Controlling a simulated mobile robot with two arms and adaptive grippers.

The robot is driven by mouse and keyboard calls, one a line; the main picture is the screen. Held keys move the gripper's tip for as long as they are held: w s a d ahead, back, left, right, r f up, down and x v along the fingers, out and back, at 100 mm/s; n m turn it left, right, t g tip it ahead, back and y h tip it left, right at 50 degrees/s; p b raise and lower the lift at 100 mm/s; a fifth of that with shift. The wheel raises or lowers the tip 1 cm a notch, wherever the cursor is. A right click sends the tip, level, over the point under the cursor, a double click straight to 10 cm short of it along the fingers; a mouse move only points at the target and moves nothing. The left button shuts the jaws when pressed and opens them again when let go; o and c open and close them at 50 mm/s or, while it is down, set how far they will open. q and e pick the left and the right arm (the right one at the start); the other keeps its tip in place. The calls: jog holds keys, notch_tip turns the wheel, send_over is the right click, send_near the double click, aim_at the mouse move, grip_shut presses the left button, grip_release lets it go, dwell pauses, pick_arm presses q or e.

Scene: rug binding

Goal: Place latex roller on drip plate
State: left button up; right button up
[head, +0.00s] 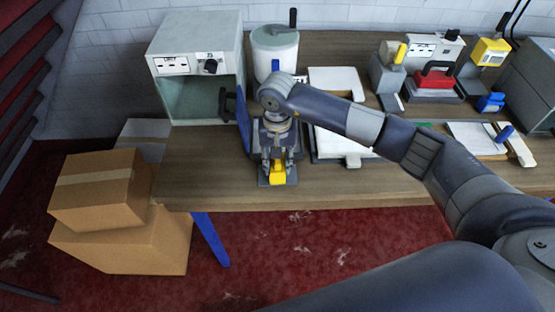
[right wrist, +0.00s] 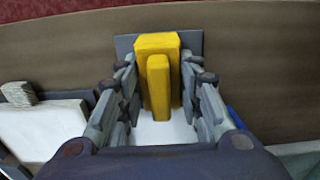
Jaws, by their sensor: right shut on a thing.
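A yellow block-shaped tool with a raised yellow grip, which I take to be the latex roller (head: 278,172), is between the fingers of my right gripper (head: 277,160). The right wrist view shows the yellow tool (right wrist: 158,85) upright, with the right gripper (right wrist: 157,100) shut on it from both sides. A flat dark grey plate, seemingly the drip plate (head: 264,181), lies under it near the table's front edge; its edge also shows in the right wrist view (right wrist: 124,46). Whether the tool touches the plate is hard to tell. My left gripper is not in view.
A white pot (head: 275,45) stands behind. White boards (head: 340,82) lie right of the gripper. Cardboard boxes (head: 100,190) sit on the floor left. The front table strip is clear.

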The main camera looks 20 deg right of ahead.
jog(key=o, duration=1)
jog(key=shift+f, duration=0.1)
jog(key=shift+r, duration=0.2)
jog(key=shift+w+r, duration=0.1)
jog(key=shift+r, duration=0.15)
notch_tip(320, 180, up, 11)
jog(key=b, duration=0.4)
jog(key=shift+f, duration=0.2)
jog(key=shift+r, duration=0.4)
